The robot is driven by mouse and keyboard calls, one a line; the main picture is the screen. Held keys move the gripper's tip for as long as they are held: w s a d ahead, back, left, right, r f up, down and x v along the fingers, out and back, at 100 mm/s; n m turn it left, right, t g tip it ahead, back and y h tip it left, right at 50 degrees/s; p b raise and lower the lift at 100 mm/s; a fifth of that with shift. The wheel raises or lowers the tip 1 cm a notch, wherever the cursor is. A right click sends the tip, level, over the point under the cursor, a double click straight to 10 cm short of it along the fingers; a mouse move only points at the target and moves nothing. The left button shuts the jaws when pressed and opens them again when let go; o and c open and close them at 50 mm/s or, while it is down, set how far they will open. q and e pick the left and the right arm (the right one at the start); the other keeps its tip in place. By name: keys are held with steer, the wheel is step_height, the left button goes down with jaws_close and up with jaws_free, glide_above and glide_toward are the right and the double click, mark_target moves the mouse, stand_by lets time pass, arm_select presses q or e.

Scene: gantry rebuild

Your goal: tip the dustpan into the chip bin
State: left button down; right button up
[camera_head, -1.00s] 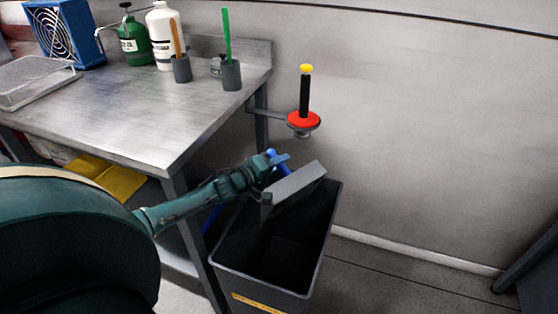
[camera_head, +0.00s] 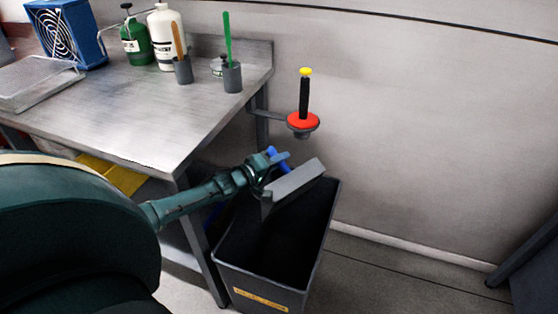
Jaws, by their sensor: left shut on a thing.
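The chip bin (camera_head: 262,281) is a dark, open-topped bin with a yellow label, standing on the floor beside the table. The grey dustpan (camera_head: 296,184) with a blue handle is tilted over the bin's far part, above the opening. My left gripper (camera_head: 268,170) is shut on the dustpan near its blue handle. The inside of the bin looks dark, and I cannot tell whether chips lie in it or on the pan. My right gripper is not in view.
A metal table (camera_head: 130,110) stands at the left, with a green bottle (camera_head: 136,42), a white bottle (camera_head: 165,40), a brush cup (camera_head: 232,77), a blue fan (camera_head: 62,35) and a mesh tray (camera_head: 35,82). A red disc holder (camera_head: 303,122) juts out near the wall above the bin.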

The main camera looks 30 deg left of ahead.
arm_select(q)
step_height(320, 180, down, 3)
steer(key=shift+r+b, duration=0.1)
steer(key=shift+b, duration=1.1)
steer(key=shift+r+m+p, duration=0.3)
steer(key=shift+r+p, duration=0.1)
steer(key=shift+p, duration=0.05)
step_height(320, 180, up, 4)
steer(key=m+y+p, duration=0.1)
steer(key=m+p, duration=0.2)
steer(key=m, duration=0.1)
steer(key=shift+r+m+t, duration=0.1)
steer(key=shift+m+t, duration=0.3)
step_height(320, 180, up, 4)
steer(key=m+t+p, duration=0.1)
steer(key=m, duration=0.4)
steer(key=shift+r+m+p, duration=0.1)
steer(key=shift+m+p, duration=0.3)
steer(key=shift+r+m, duration=0.4)
steer(key=shift+m, duration=0.2)
